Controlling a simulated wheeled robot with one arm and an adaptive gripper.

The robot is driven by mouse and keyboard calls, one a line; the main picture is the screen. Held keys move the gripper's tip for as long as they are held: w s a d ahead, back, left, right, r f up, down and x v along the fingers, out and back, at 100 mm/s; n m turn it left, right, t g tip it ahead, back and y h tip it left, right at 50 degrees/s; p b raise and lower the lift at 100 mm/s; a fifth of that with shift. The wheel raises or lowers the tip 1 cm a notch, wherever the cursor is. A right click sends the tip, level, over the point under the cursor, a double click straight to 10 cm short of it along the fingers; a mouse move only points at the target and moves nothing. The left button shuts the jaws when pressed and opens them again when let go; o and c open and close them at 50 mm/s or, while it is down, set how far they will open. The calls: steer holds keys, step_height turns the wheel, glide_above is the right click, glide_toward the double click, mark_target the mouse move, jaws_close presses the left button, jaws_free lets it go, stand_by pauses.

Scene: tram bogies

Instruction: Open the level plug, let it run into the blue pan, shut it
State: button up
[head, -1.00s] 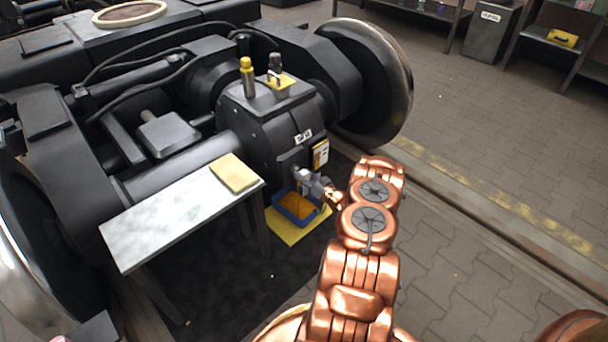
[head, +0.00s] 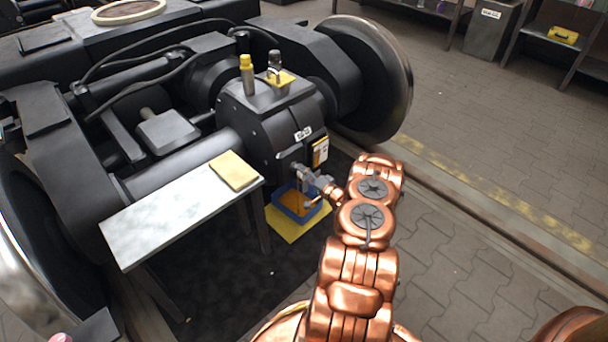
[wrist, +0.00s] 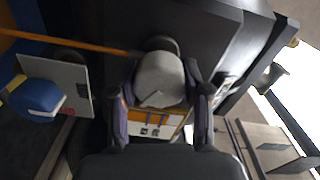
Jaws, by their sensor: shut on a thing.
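My gripper (head: 307,180) is at the front of the black gear housing (head: 270,130), low down. In the wrist view its two fingers (wrist: 160,95) are closed on the sides of a grey rounded plug (wrist: 160,78). A thin orange-brown stream (wrist: 70,43) runs from beside the plug to the left edge of that view. The blue pan (head: 277,208) stands below the gripper in the head view and holds orange-brown liquid. The gripper hides the plug in the head view. I cannot tell how far out the plug is.
The pan stands on a yellow mat (head: 288,233). A pale-topped table (head: 165,220) with a yellow cloth (head: 234,171) is to its left. A label plate (head: 320,151) is on the housing above the gripper. The wheel (head: 385,80) is behind; open paving lies right.

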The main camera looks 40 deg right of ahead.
steer(key=m, duration=0.5)
steer(key=shift+f+m+b, duration=0.1)
steer(key=shift+m+b, duration=0.25)
steer(key=shift+m, duration=0.05)
stand_by(0.4)
steer(key=o, duration=1.2)
steer(key=shift+c, duration=0.2)
steer(key=s, duration=1.2)
steer(key=shift+a, duration=0.15)
